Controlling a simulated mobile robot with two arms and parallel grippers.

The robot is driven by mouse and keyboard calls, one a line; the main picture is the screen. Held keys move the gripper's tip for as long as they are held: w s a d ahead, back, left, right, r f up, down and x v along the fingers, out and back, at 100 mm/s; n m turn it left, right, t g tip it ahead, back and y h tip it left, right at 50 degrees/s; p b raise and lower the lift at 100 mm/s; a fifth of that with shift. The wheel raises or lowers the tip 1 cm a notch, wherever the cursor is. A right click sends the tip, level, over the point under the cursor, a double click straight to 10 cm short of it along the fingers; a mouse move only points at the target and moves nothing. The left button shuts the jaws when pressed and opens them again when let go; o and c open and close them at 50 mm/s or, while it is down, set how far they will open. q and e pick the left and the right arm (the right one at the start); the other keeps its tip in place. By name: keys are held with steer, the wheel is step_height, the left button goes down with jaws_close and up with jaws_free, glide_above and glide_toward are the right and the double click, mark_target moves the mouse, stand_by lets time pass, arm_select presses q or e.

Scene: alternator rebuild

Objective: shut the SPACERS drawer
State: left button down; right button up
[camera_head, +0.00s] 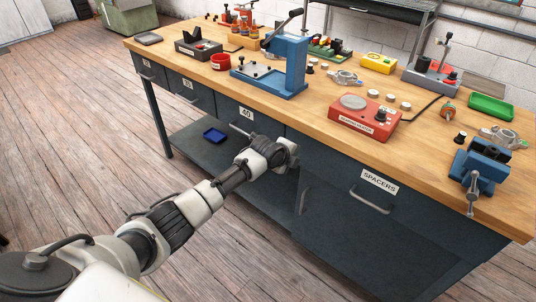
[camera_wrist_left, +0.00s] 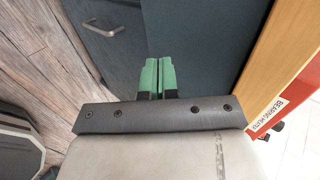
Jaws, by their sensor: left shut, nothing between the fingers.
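The SPACERS drawer (camera_head: 338,172) is the dark grey front with a white label and a bar handle (camera_head: 371,200), below the bench top at the right in the head view. I see no clear gap around its front; whether it is fully flush I cannot tell. My left arm reaches in from the left, its wrist by the bench front, left of the SPACERS label. In the left wrist view my left gripper's green fingers (camera_wrist_left: 159,77) are together and empty, pointing along dark grey panels. In the head view the fingertips are hidden. My right gripper is not in view.
The wooden bench top (camera_head: 330,109) overhangs the drawers. On it stand a red bearing heater (camera_head: 362,117), a blue press (camera_head: 285,65) and a blue vise (camera_head: 480,170). The drawer marked 40 (camera_head: 232,108) is left of my wrist. Floor in front is clear.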

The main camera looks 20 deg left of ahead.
arm_select(q)
steer(key=shift+p+v, duration=0.5)
steer(key=shift+v, duration=3.55)
steer(key=s+a+f+n+g+y+p, duration=0.15)
steer(key=s+f+n, duration=0.5)
steer(key=f, duration=0.75)
steer(key=s+a+f+n+g+y, duration=0.15)
steer(key=s+f+n, duration=0.25)
steer(key=s+f, duration=0.85)
steer(key=s+d+f+n+g, duration=0.1)
steer(key=s+f+n, duration=0.1)
steer(key=s+f, duration=0.4)
steer(key=s+d+f+n+g+p, duration=0.1)
steer(key=s+f, duration=0.5)
steer(key=s, duration=1.1)
steer(key=s+d+f+n+g, duration=0.1)
steer(key=s+f+n+g, duration=0.2)
steer(key=s, duration=0.9)
step_height(320, 180, down, 3)
steer(key=shift+s+d+r+n+h+p, duration=0.1)
steer(key=shift+s+d+n+h+p, duration=0.2)
steer(key=shift+n, duration=0.75)
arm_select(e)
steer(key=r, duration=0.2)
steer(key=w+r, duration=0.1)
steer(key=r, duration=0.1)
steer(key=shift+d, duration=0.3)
